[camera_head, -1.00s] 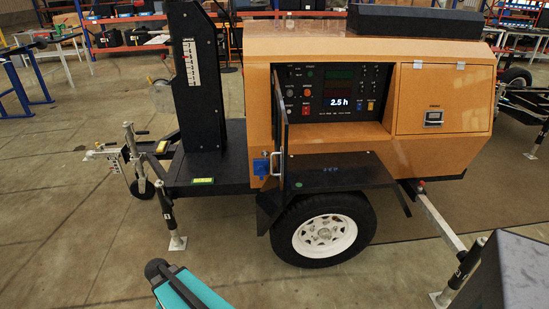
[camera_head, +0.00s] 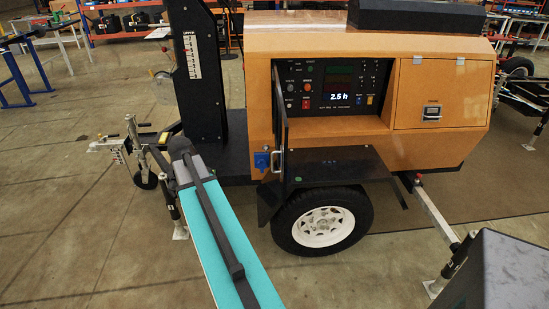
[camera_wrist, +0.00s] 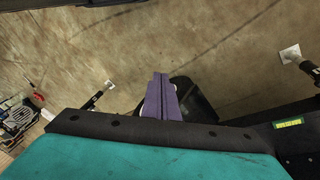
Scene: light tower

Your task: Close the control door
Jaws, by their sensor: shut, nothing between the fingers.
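The control door (camera_head: 280,115) is a thin dark panel seen nearly edge-on in the head view. It stands open, swung outward at the left side of the control panel (camera_head: 334,92). A pale handle (camera_head: 276,161) shows low on the door. The panel is uncovered, with buttons and a lit "2.5 h" display. In the wrist view my gripper (camera_wrist: 159,77) shows as purplish fingers, shut together and empty, above the floor. The head view shows my teal arm in front of the trailer, left of the door, but my gripper is not discernible there. The wrist view shows no clear door.
The orange light tower body (camera_head: 430,150) has a closed right-hand panel. A black shelf (camera_head: 335,165) and wheel (camera_head: 323,222) lie below the controls. The black mast (camera_head: 199,80) stands left. A dark box (camera_head: 512,270) is at lower right. Open floor lies at left.

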